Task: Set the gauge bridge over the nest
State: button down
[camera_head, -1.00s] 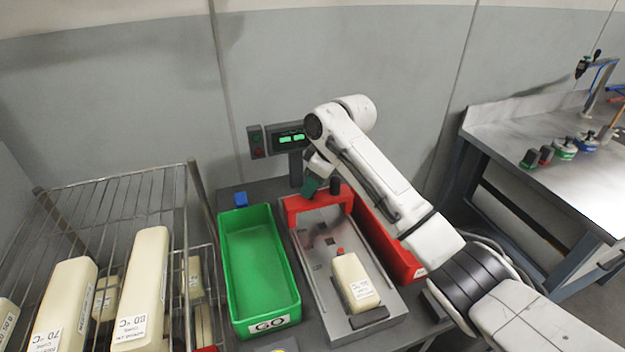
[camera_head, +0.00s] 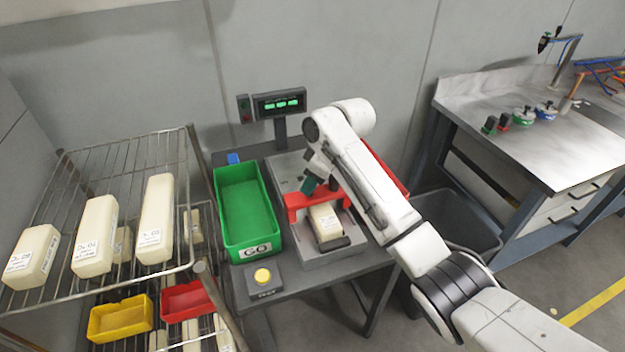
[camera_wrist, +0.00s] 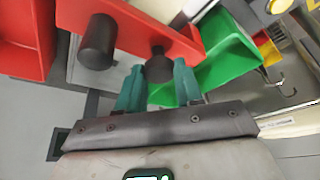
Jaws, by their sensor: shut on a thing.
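The red gauge bridge (camera_head: 298,203) spans the grey nest plate (camera_head: 290,170) and stands over the back part of the cream block (camera_head: 326,226). My gripper (camera_head: 309,186) is at the top of the bridge. In the wrist view, my teal fingers (camera_wrist: 158,76) are shut on one black knob (camera_wrist: 158,66) of the red bridge (camera_wrist: 130,22); a second knob (camera_wrist: 97,42) is free beside it. My arm hides part of the bridge's right side. I cannot tell whether its feet touch the plate.
A green GO bin (camera_head: 243,212) stands left of the plate, a red bin (camera_head: 388,170) behind my arm at right. A display (camera_head: 279,104) stands at the back. A yellow button (camera_head: 262,276) is at the front. A wire rack (camera_head: 120,155) with cream blocks is at left.

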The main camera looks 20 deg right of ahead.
jog(key=shift+s, duration=0.15)
jog(key=c, duration=0.8)
grip_release()
jog(key=shift+s, duration=0.1)
jog(key=shift+o, duration=0.2)
jog(key=shift+r, duration=0.15)
jog(key=b+v, duration=0.1)
jog(key=v, duration=0.9)
jog(key=shift+r, duration=0.25)
jog(key=shift+d, duration=0.1)
